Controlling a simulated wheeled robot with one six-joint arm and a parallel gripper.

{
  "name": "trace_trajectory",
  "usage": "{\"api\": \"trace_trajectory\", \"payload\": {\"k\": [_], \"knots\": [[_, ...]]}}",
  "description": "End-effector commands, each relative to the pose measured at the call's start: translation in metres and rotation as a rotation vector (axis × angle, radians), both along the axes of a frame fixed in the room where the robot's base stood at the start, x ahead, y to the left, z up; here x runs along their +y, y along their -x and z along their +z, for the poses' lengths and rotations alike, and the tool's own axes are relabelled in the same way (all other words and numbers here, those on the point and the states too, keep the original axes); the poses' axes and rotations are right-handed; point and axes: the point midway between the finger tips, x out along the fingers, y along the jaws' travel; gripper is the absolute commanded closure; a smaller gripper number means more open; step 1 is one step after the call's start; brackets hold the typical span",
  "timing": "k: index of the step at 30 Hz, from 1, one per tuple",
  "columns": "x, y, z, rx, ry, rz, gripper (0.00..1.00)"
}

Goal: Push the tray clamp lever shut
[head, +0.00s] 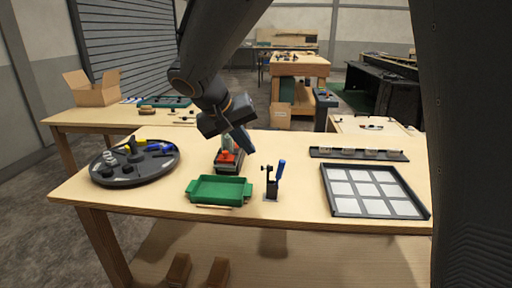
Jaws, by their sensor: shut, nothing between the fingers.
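A toggle clamp (271,188) with a blue lever handle (281,170) stands on the wooden table. It is just right of the green tray (220,203), near the table's front edge. The blue lever points upward and leans slightly right. My gripper (246,146) comes down from above, behind and to the left of the clamp. It is shut and empty, and appears apart from the lever. The exact gap in depth cannot be told from this view.
A red-topped device (229,160) stands behind the tray, partly below my gripper. A dark round turntable (110,172) with small parts is at left. A grid tray (374,210) and a dark rail (330,152) are at right. Bare tabletop surrounds the clamp's right side.

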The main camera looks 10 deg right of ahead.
Motion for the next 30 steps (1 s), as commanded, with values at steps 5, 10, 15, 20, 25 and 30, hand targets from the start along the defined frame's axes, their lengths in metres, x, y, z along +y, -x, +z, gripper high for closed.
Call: {"api": "trace_trajectory", "payload": {"k": [5,10,15,20,25,30], "knots": [[-0.016,-0.011,-0.029,0.007,0.0,0.0,1.0],[-0.031,-0.023,-0.056,0.006,0.001,0.0,1.0],[-0.054,-0.027,-0.067,0.004,-0.001,-0.003,1.0],[-0.069,-0.028,-0.07,0.003,-0.002,-0.002,1.0],[-0.076,-0.028,-0.072,0.002,-0.002,-0.002,1.0],[-0.076,-0.028,-0.072,0.002,-0.003,-0.001,1.0]]}}
